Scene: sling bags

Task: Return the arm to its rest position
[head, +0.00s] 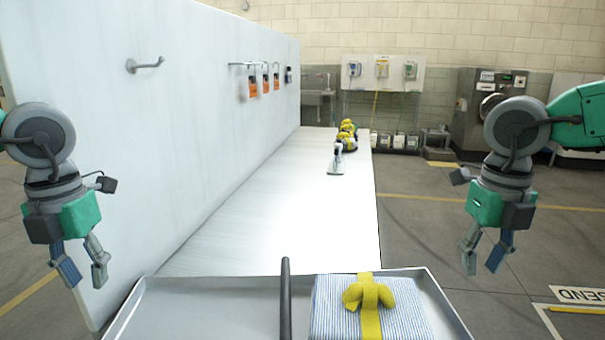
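My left gripper (82,272) hangs at the left, pointing down in front of the white wall panel, with its fingers apart and nothing between them. My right gripper (483,268) hangs at the right, above the floor beyond the table's right edge. Its fingers are apart and empty. A blue-and-white striped bundle (335,312) with a yellow strap and knot (369,293) lies in the right part of a grey metal tray (180,287) at the bottom. Neither gripper touches it. The lower part of the tray is cut off.
A dark bar (285,300) stands near the tray's middle. A long white table (270,215) runs away behind, with a small white device (337,160) and yellow-topped items (348,130) far back. The wall panel (180,120) carries an empty hook (146,65) and orange tags (265,82).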

